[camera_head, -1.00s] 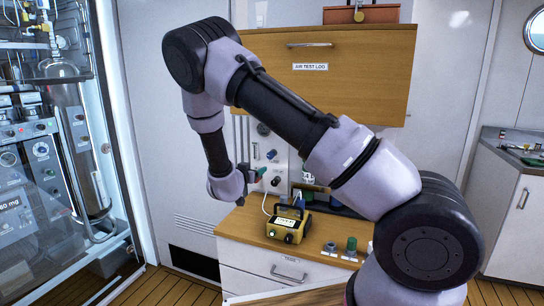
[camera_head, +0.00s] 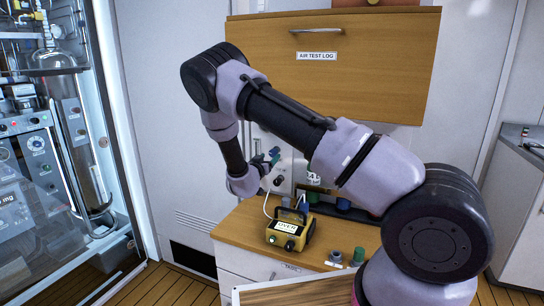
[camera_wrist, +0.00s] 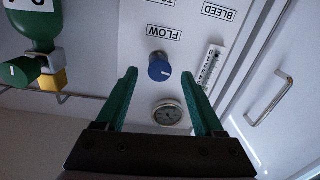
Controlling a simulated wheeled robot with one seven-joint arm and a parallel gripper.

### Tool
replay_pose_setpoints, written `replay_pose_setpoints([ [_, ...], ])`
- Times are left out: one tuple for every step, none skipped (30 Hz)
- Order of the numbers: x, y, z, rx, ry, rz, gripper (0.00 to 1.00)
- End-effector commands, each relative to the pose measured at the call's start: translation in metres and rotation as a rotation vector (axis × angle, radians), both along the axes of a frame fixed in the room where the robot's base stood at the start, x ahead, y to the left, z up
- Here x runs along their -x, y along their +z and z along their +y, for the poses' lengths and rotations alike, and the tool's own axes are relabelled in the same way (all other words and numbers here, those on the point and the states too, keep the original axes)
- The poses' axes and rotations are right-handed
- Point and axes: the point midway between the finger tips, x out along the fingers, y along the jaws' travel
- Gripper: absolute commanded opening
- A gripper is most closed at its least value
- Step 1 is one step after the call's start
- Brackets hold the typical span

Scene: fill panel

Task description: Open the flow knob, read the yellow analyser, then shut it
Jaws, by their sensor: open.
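The blue flow knob (camera_wrist: 159,71) sits on a white panel under an upside-down FLOW label in the wrist view, with a pale mark on its face. My gripper (camera_wrist: 160,74) is open, its green fingers on either side of the knob in the picture. It holds nothing, and I cannot tell whether the fingertips reach the knob's depth. In the head view my gripper (camera_head: 268,162) is at the panel, close to the knob. The yellow analyser (camera_head: 289,243) stands on the wooden counter below, and its display appears to read OVER. A pale lead runs up from it.
A round gauge (camera_wrist: 168,113) and a scale strip (camera_wrist: 208,66) are beside the knob. A green cylinder (camera_wrist: 38,20) with a green valve knob (camera_wrist: 20,71) is at left. A wooden AIR TEST LOG cabinet (camera_head: 330,70) hangs above.

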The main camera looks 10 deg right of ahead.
Motion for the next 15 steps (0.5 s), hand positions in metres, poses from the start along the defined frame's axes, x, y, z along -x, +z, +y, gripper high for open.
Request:
replay_pose_setpoints([
  [-0.007,0.000,-0.006,-0.002,-0.003,-0.001,0.70],
  [-0.011,0.000,-0.008,-0.002,-0.003,-0.001,0.70],
  [-0.016,0.000,-0.010,-0.002,-0.001,0.000,0.70],
  [-0.019,0.000,-0.011,-0.003,-0.001,-0.001,0.70],
  [-0.021,0.000,-0.013,-0.003,-0.002,-0.001,0.70],
  [-0.024,0.000,-0.015,-0.002,-0.002,0.000,0.70],
  [-0.026,0.000,-0.016,-0.002,-0.001,0.000,0.70],
  [-0.027,0.000,-0.017,-0.001,-0.001,0.000,0.70],
  [-0.029,0.000,-0.017,-0.001,0.000,-0.001,0.70],
  [-0.029,0.000,-0.017,-0.001,0.001,0.000,0.70],
  [-0.030,0.000,-0.017,-0.001,0.001,0.000,0.70],
  [-0.030,0.000,-0.018,-0.001,0.001,0.000,0.70],
  [-0.030,0.000,-0.018,-0.001,0.001,0.000,0.70],
  [-0.030,0.000,-0.018,-0.001,0.001,0.000,0.70],
  [-0.030,0.000,-0.018,-0.001,0.001,0.000,0.70],
])
